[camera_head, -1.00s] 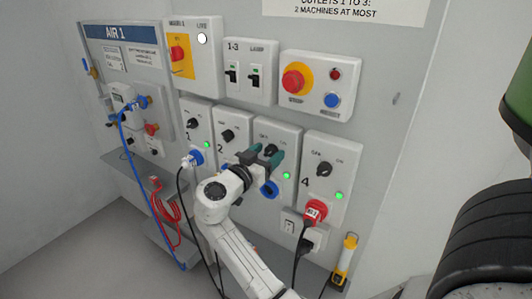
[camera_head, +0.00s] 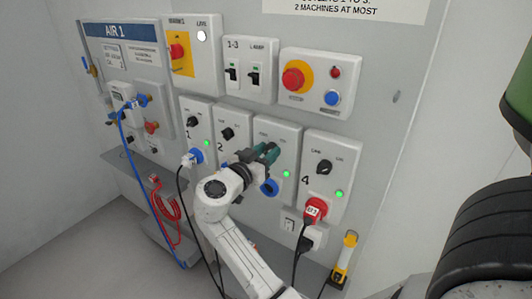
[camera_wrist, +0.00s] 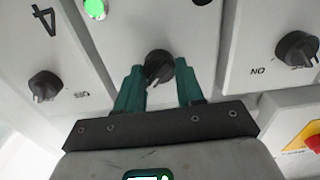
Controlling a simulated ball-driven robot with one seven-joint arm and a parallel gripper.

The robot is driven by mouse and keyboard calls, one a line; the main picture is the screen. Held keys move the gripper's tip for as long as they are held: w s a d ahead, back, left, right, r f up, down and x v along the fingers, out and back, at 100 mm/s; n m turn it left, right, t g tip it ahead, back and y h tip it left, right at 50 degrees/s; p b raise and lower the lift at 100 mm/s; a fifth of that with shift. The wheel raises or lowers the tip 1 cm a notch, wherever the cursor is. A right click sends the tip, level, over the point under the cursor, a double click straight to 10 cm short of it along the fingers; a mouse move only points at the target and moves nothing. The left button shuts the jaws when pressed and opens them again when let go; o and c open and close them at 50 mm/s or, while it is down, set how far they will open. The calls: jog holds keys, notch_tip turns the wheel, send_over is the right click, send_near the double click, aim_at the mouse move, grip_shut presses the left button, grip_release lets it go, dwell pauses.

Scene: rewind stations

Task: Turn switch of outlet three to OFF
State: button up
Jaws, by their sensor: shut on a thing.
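The outlet three panel (camera_head: 290,141) is on the wall, between outlets 2 and 4. Its black rotary switch (camera_wrist: 158,64) sits between my teal fingertips in the wrist view. My gripper (camera_head: 263,153) is shut on this switch, and it also shows in the wrist view (camera_wrist: 159,78). The switch's pale pointer mark slants down and to the left in the wrist view. Outlet three's green lamp (camera_head: 286,174) is lit. Its blue socket (camera_head: 268,187) is partly hidden behind my gripper. My fingers largely cover the switch in the head view.
The outlet 4 switch (camera_head: 324,167) and the outlet 2 switch (camera_head: 227,133) are close on either side. A red plug (camera_head: 316,207) with a cable is in outlet 4. Above are breakers (camera_head: 243,74) and a red emergency button (camera_head: 295,79). Cables hang below.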

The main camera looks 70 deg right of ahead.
jog(key=n, duration=0.4)
jog(key=shift+n+b, duration=0.3)
jog(key=shift+b, duration=0.1)
jog(key=n+p, duration=0.1)
jog(key=n, duration=0.3)
jog(key=shift+w+n, duration=0.15)
jog(key=shift+n, duration=0.15)
jog(key=n+p, duration=0.2)
jog(key=n, duration=0.3)
jog(key=shift+p, duration=0.35)
jog(key=shift+f+n+p, duration=0.1)
jog(key=shift+n+p, duration=0.75)
jog(key=shift+n, duration=0.85)
jog(key=shift+f, duration=0.1)
jog(key=o, duration=1)
jog(key=shift+o, duration=0.2)
